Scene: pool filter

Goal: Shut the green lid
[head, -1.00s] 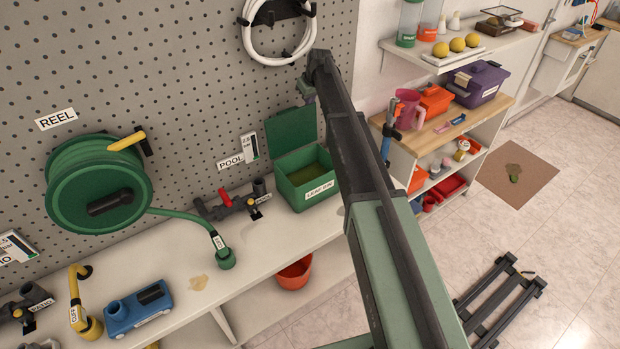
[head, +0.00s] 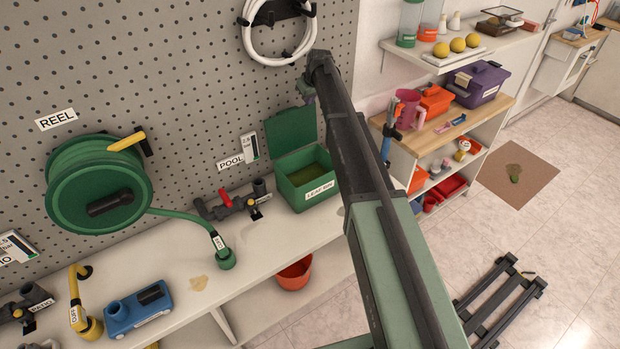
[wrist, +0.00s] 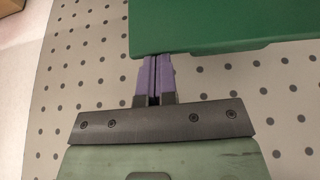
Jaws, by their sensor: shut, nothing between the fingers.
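The green lid (head: 291,137) stands open and upright at the back of the green leaf bin (head: 306,192), against the pegboard. The bin sits on the white bench and its open top shows a darker inside. In the wrist view the lid (wrist: 220,22) fills the top right, its straight edge just past my fingertips. My gripper (wrist: 155,62) has purple fingers, shut together with nothing between them. Its tips are at or very near the lid's edge; I cannot tell whether they touch. In the head view the arm hides most of the gripper.
A valve pipe with a red handle (head: 226,196) stands left of the bin. A green hose reel (head: 100,187) hangs on the pegboard (head: 190,60). A white hose coil (head: 279,50) hangs above the lid. Shelves with a red jug (head: 408,109) stand to the right.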

